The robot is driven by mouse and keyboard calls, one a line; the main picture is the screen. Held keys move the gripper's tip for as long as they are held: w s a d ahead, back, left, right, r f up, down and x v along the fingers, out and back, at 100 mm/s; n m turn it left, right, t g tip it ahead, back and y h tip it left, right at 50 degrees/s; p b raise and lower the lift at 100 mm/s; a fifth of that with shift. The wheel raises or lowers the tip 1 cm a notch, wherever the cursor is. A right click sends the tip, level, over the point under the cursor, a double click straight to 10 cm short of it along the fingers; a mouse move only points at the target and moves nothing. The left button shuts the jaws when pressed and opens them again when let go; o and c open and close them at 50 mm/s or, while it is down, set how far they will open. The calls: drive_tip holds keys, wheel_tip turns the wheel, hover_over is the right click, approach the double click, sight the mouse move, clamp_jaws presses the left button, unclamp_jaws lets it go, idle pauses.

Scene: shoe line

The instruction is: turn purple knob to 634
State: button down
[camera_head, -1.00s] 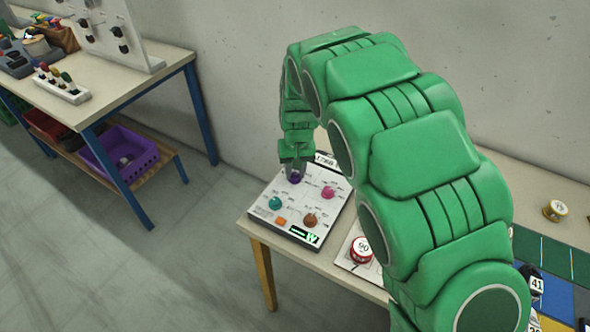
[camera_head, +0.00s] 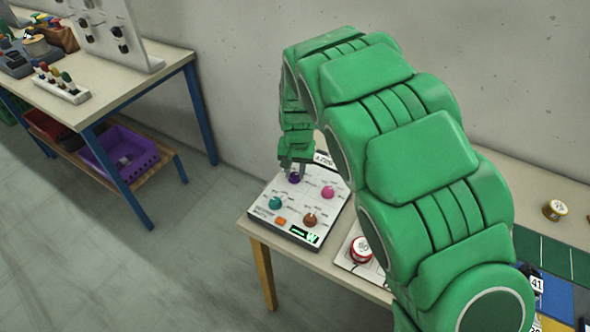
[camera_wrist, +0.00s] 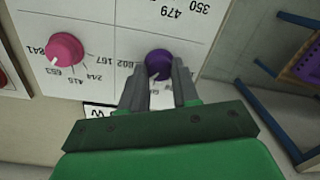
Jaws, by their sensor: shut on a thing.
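The purple knob (camera_head: 294,178) is at the back left of a white control panel (camera_head: 262,212). The knob also shows in the wrist view (camera_wrist: 158,63), with a small pale pointer mark near its lower edge. My gripper (camera_wrist: 160,80) is shut on the purple knob, one finger on each side. In the head view my gripper (camera_head: 296,170) hangs over the knob from above. Printed numbers stand around the knob, upside down in the wrist view; 479 and 350 are readable beyond it. My fingers hide part of its scale, and I cannot read 634.
A pink knob (camera_head: 327,192), a teal knob (camera_head: 275,203), a brown knob (camera_head: 310,219) and an orange button (camera_head: 281,221) share the panel, with a green lit display (camera_head: 304,235). A red-rimmed round item (camera_head: 361,250) stands right of it. Another table (camera_head: 135,88) stands at left.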

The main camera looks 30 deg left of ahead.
sight(297, 175)
drive_tip(key=c, duration=0.8)
unclamp_jaws()
drive_tip(key=shift+r, duration=0.1)
wheel_tip(297, 175, up, 8)
drive_tip(key=shift+w+d+f, duration=0.1)
drive_tip(key=shift+d+f, duration=0.05)
drive_tip(key=shift+d, duration=0.1)
